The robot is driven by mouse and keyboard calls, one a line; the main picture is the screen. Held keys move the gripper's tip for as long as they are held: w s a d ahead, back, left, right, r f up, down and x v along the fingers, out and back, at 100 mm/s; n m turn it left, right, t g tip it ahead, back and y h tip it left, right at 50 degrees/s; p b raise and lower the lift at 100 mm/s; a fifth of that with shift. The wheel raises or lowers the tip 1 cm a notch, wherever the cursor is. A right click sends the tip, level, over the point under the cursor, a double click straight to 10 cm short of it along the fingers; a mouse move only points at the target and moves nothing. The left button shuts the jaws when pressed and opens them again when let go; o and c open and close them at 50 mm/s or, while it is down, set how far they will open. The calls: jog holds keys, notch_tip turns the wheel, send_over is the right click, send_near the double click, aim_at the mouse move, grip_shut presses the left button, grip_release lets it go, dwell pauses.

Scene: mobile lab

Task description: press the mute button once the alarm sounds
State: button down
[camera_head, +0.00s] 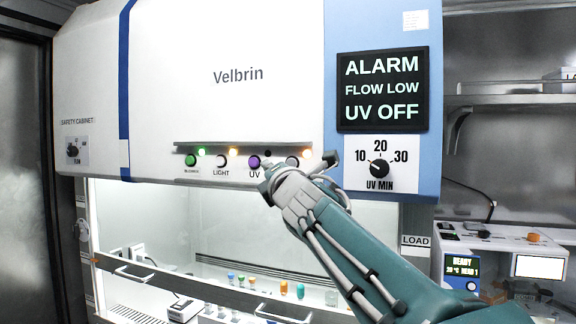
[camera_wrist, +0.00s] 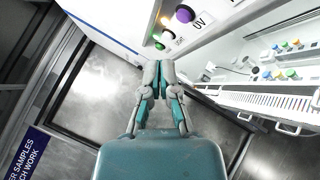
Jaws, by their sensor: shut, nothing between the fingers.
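The safety cabinet's display (camera_head: 383,90) reads ALARM, FLOW LOW, UV OFF. Below the Velbrin name is a button row: green BLOWER (camera_head: 191,160), white LIGHT (camera_head: 222,161) and purple UV (camera_head: 254,162). A further pale button (camera_head: 292,162) sits at the row's right end; my gripper hides the space below it, so no mute label is readable. My gripper (camera_head: 268,178) is shut and empty, in front of the panel just below and right of the UV button. In the wrist view my gripper (camera_wrist: 158,68) is shut, with the purple button (camera_wrist: 185,14) beyond its tips.
A UV MIN dial (camera_head: 379,168) is right of the buttons. The cabinet opening below has a sash handle (camera_head: 282,314) and several coloured-cap vials (camera_head: 284,287). A bench device (camera_head: 460,268) reading READY stands at right.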

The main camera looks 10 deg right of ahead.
aim_at(287, 161)
jog(key=shift+w+d, duration=0.1)
jog(key=w+d, duration=0.5)
jog(key=w, duration=0.2)
jog(key=shift+d, duration=0.2)
dwell(1.4)
jog(key=shift+w+d, duration=0.2)
jog(key=shift+w, duration=0.05)
jog(key=shift+w+d, duration=0.3)
jog(key=shift+w, duration=0.1)
dwell(1.0)
jog(key=shift+s+a, duration=0.55)
jog(key=shift+s, duration=0.2)
